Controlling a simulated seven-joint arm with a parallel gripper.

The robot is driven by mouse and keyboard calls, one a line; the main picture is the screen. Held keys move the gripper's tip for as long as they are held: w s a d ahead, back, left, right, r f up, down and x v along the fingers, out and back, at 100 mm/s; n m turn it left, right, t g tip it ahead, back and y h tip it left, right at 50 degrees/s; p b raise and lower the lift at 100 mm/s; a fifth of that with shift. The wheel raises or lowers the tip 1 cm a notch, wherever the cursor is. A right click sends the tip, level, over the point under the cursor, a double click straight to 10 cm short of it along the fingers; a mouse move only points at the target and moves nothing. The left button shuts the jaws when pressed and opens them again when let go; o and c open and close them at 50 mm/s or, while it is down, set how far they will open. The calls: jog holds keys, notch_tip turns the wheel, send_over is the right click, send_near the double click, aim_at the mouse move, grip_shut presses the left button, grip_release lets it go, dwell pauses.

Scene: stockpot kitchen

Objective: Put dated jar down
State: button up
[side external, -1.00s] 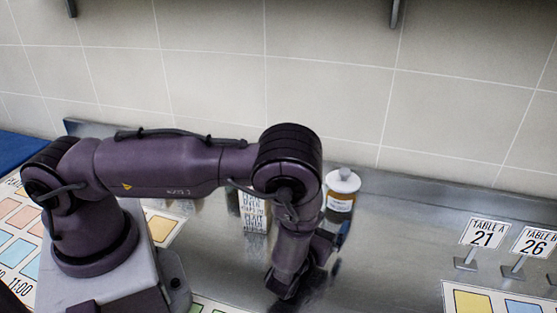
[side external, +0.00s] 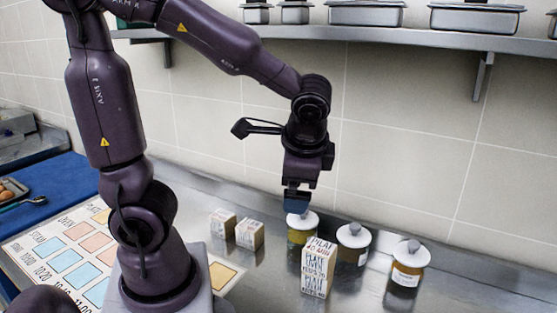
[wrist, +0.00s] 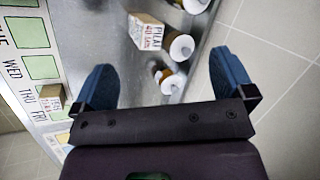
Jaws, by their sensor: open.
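Three jars with amber contents and white knobbed lids stand upright in a row on the steel counter: a left jar (side external: 302,236), a middle jar (side external: 352,250) and a right jar (side external: 406,276). The right jar shows a pale label; I cannot tell which jar is the dated one. My gripper (side external: 297,204) points down above the left jar, partly overlapping its lid. In the wrist view my gripper (wrist: 162,62) has its blue fingers wide apart with nothing held. A jar lid (wrist: 172,83) shows between and beyond them.
A box lettered PILAF 40 MIN (side external: 318,270) stands just in front of the left and middle jars. Two small boxes (side external: 221,224) (side external: 250,234) stand to the left. A printed chart (side external: 65,262) lies farther left. A shelf with metal pans (side external: 366,13) hangs above.

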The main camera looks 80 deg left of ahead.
jog(key=s+d+r+n+t+h, duration=0.4)
jog(key=d+r+t+h, duration=0.1)
jog(key=r, duration=0.1)
jog(key=shift+s, duration=0.35)
dwell(0.8)
